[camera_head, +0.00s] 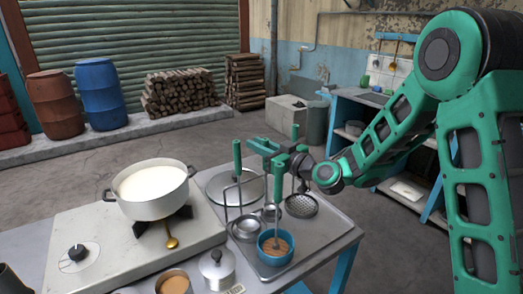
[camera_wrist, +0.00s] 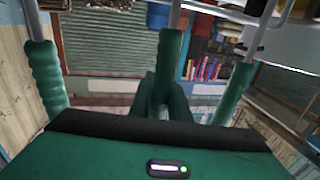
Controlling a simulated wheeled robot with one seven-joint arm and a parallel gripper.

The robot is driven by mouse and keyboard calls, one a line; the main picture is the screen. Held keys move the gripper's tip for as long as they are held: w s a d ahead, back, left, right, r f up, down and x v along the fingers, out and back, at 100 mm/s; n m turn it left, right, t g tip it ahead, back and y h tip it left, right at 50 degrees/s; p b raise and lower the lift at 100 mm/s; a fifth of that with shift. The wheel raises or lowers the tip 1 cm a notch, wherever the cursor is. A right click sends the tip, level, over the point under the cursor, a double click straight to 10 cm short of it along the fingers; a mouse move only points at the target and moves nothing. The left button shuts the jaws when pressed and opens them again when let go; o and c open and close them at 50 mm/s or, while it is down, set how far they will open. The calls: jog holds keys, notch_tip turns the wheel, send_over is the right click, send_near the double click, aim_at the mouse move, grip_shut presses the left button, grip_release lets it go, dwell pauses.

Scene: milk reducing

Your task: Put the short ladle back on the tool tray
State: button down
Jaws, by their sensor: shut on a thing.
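My gripper (camera_head: 278,153) is above the grey metal tool tray (camera_head: 335,232), shut on the upright green handle (camera_head: 279,182) of a utensil that I take to be the short ladle. Its thin stem runs down toward a blue bowl (camera_head: 263,251) with brown contents on the tray. I cannot tell whether its lower end is inside the bowl or behind it. In the wrist view a green handle (camera_wrist: 166,65) stands at the middle, beyond the gripper body. Another green-handled tool (camera_head: 237,156) stands upright to the left, and a perforated skimmer (camera_head: 301,206) is to the right.
A pot of milk (camera_head: 150,208) stands on the stove (camera_head: 110,250) at the left. A lidded metal pot (camera_head: 217,270) and a brown-filled cup (camera_head: 174,283) stand in front.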

jog(key=shift+f, duration=0.65)
jog(key=c, duration=1.7)
grip_release()
jog(key=shift+o, duration=0.2)
jog(key=v, duration=1.2)
jog(key=shift+r, duration=0.15)
